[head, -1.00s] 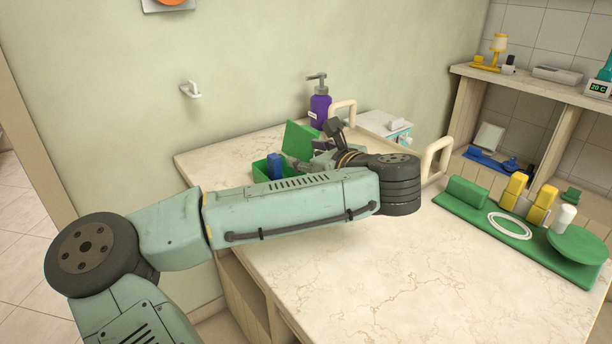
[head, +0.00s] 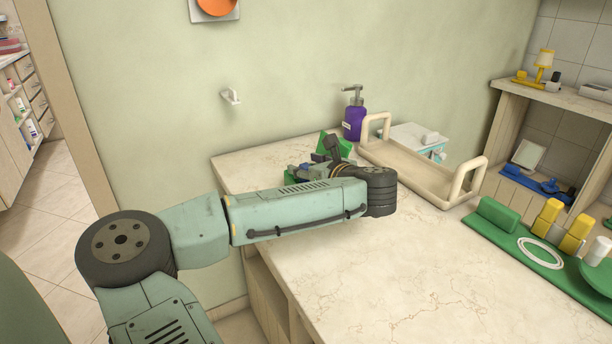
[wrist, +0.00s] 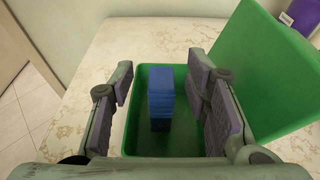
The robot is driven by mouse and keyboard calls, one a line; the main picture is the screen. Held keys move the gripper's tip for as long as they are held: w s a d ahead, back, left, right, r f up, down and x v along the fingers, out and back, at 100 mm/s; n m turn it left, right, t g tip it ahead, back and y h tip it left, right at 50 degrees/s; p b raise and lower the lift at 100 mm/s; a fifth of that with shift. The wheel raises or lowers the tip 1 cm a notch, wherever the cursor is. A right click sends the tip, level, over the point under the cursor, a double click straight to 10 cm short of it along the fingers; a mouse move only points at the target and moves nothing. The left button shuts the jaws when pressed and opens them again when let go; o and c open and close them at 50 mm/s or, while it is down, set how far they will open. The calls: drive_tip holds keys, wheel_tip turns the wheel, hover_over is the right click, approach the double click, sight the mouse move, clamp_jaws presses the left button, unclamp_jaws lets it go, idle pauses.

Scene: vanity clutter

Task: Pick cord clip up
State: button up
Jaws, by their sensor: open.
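A blue ribbed block (wrist: 161,100), which seems to be the cord clip, stands upright inside an open green box (wrist: 150,148) in the wrist view. The box's green lid (wrist: 255,65) is raised on the right side. My gripper (wrist: 160,88) is open, its purple-padded fingers on either side of the block with gaps to both. The right finger is near the box's right wall. In the head view my gripper (head: 308,171) is over the box, and my arm hides the block and most of the box. The lid (head: 337,147) shows behind it.
A purple pump bottle (head: 354,116) and a beige two-handled tray (head: 415,172) stand behind and right of my gripper. The wall (head: 290,60) is close behind. A green mat (head: 520,250) with several items lies at right. The front countertop (head: 350,270) is clear.

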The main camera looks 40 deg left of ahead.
drive_tip(key=shift+w+a+f, duration=0.2)
drive_tip(key=shift+a, duration=0.15)
clamp_jaws()
idle(0.3)
